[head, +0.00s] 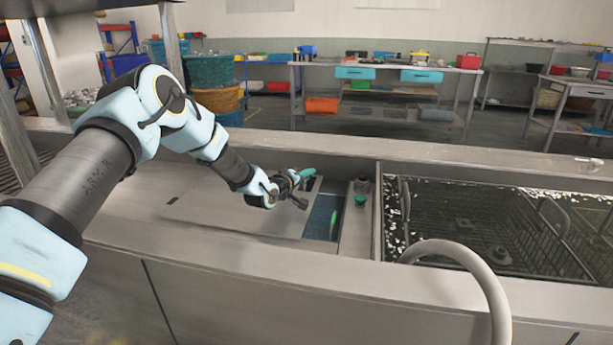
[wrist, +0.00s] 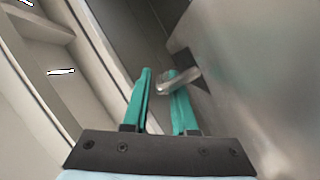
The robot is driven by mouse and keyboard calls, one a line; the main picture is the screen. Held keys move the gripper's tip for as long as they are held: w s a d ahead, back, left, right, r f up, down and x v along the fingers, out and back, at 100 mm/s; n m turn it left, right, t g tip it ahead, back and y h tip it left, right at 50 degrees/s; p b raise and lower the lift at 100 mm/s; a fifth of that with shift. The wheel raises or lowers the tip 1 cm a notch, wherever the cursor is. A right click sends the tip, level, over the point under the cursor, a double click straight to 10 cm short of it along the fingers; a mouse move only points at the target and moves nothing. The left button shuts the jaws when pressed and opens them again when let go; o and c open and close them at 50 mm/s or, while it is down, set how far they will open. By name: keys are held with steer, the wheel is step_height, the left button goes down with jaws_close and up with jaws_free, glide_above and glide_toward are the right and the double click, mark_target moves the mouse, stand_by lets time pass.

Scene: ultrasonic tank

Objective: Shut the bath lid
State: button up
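The bath lid (head: 225,212) is a flat grey metal panel in the counter, left of centre in the head view. It covers most of the bath (head: 321,217), whose dark blue inside shows as a strip at the lid's right edge. In the wrist view the lid (wrist: 260,75) fills the right side, with a short rounded metal handle (wrist: 183,81) at its edge. My gripper (head: 303,182) is low over the lid's right end. Its green fingers (wrist: 160,85) stand apart, with the handle's end between their tips. A gap shows beside the left finger.
Further right is a basin (head: 480,215) with dark wire racks, and a thick grey hose (head: 470,258) arches in front. A raised ledge (head: 300,150) runs behind the lid.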

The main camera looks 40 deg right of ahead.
jaws_close()
stand_by(1.4)
